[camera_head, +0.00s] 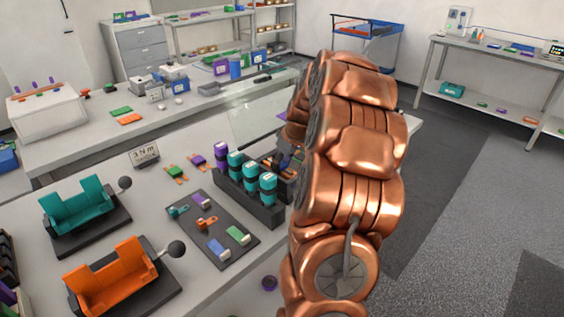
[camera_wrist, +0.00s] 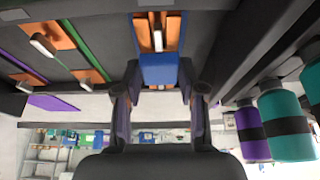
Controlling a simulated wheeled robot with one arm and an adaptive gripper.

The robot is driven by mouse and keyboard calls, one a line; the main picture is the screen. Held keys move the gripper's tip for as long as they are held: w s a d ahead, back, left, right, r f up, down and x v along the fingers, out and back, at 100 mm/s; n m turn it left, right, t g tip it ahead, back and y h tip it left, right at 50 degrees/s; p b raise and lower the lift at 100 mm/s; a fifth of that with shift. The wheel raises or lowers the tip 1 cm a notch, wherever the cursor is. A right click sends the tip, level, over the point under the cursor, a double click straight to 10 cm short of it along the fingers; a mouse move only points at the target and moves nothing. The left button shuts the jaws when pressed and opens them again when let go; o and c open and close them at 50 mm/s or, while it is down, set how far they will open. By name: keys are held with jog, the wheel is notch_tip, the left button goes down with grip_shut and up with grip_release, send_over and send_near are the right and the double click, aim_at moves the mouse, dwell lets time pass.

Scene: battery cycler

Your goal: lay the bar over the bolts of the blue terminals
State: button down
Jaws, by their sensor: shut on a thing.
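In the wrist view my gripper (camera_wrist: 160,75) is shut on a bar with a blue middle (camera_wrist: 159,68) and copper-orange ends. The upper end lies close to a pale, bolt-like piece (camera_wrist: 157,38); I cannot tell whether the bar touches it or sits over it. At the left of this view are orange plates (camera_wrist: 60,36) with pale bolts (camera_wrist: 42,44) and green and purple strips. I cannot make out the blue terminals clearly. In the head view my copper-coloured arm hides most of the gripper and the bar.
A black rack (camera_head: 266,212) holds teal and purple cylinders (camera_head: 235,163) close to my arm; they also show right of the gripper in the wrist view (camera_wrist: 286,125). A grey mat (camera_head: 190,238) with small parts, a teal fixture (camera_head: 85,210) and an orange fixture (camera_head: 117,277) stand left.

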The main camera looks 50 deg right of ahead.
jog(key=shift+f+b, duration=0.35)
jog(key=shift+b, duration=0.15)
dwell(0.3)
jog(key=c, duration=0.6)
grip_release()
jog(key=v, duration=1.2)
